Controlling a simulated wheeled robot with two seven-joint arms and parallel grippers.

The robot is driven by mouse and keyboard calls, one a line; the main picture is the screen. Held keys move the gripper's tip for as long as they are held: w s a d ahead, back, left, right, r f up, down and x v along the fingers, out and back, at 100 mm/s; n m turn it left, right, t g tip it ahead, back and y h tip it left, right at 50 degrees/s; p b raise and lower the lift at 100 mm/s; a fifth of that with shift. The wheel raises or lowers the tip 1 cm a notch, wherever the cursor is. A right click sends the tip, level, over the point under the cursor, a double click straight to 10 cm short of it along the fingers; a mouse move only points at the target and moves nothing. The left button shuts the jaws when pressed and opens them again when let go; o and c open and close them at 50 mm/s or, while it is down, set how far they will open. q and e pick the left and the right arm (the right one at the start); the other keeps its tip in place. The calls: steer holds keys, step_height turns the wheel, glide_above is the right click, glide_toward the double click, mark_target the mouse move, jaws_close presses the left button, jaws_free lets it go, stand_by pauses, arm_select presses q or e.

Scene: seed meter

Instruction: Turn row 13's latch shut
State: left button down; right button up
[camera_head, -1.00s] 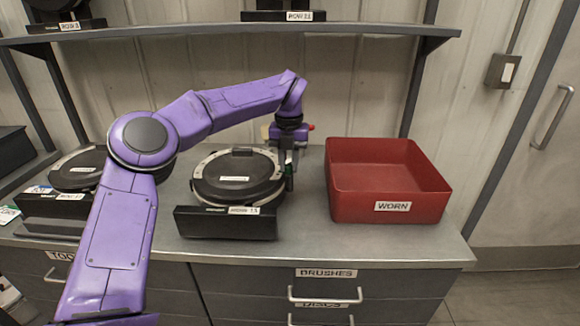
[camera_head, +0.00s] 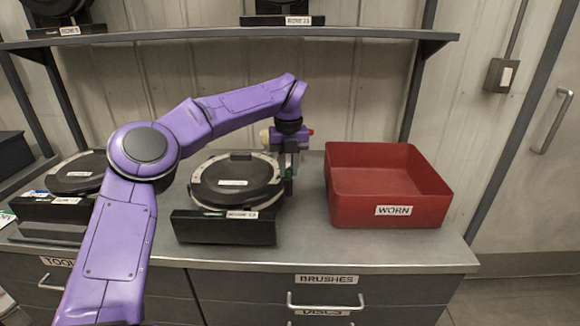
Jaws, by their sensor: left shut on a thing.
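The row 13 seed meter (camera_head: 236,183) sits on the grey bench in the middle of the head view. It is a round black lid with a pale rim on a black block, with a white row label (camera_head: 242,214) on its front that is too blurred to read surely. My left gripper (camera_head: 289,180) points down at the meter's right edge, between the meter and the red bin. It is shut on a small dark green part, which I take for the latch (camera_head: 289,186); the fingers partly hide it. My right gripper is not in view.
A red bin (camera_head: 386,212) labelled WORN stands close on the right. Another meter (camera_head: 78,175) sits at the left, partly behind my left arm. A shelf (camera_head: 360,38) carrying more meters runs above. Bare bench (camera_head: 310,246) lies in front of the bin.

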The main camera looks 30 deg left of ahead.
mark_target(288, 169)
arm_select(q)
steer(key=c, duration=1.2)
jaws_free()
steer(key=shift+a+f, duration=0.1)
steer(key=shift+a, duration=0.05)
steer(key=shift+o, duration=1.3)
steer(key=shift+a+f, duration=0.1)
steer(key=shift+a, duration=0.05)
step_height(288, 169, up, 10)
steer(key=p, duration=0.2)
steer(key=shift+r, duration=0.25)
steer(key=shift+w, duration=0.1)
